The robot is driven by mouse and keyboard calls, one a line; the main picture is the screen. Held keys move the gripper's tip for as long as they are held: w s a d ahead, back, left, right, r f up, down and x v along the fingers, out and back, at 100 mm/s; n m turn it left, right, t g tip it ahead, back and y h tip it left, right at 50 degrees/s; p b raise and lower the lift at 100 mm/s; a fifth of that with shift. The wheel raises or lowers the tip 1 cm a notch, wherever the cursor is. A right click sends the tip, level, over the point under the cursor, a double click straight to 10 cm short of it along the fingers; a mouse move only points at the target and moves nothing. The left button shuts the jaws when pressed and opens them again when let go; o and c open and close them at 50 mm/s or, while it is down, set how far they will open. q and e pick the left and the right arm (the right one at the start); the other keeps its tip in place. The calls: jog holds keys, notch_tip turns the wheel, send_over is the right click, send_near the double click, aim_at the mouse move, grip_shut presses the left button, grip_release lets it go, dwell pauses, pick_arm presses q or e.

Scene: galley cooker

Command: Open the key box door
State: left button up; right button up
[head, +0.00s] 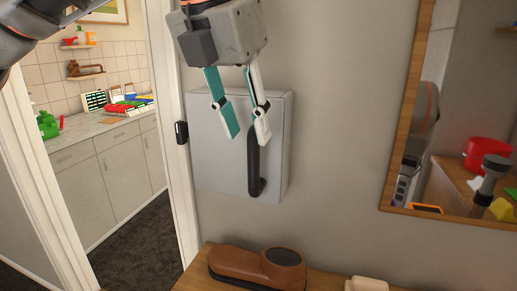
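The key box (215,165) is a pale grey box on the wall in the middle of the head view. Its door looks shut. A black vertical bar handle (254,172) sits near the right edge of its front. My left gripper (247,138) hangs down from above, in front of the upper part of the box. Its two teal and white fingers are apart with nothing between them. The right finger overlaps the top of the handle in the picture; I cannot tell whether it touches. My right gripper is not in view.
A brown wooden shelf below the box holds a brown shoe-shaped object (240,265) and a pale block (367,285). A wood-framed mirror (398,120) hangs at right. A doorway at left opens on a kitchen counter (80,132). A black latch piece (181,132) is on the door frame.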

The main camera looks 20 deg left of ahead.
aim_at(250, 145)
pick_arm(q)
jog(key=shift+w+a+f, duration=0.1)
jog(key=shift+w+a, duration=0.05)
jog(key=shift+w, duration=0.05)
jog(key=shift+x, duration=3.55)
grip_shut()
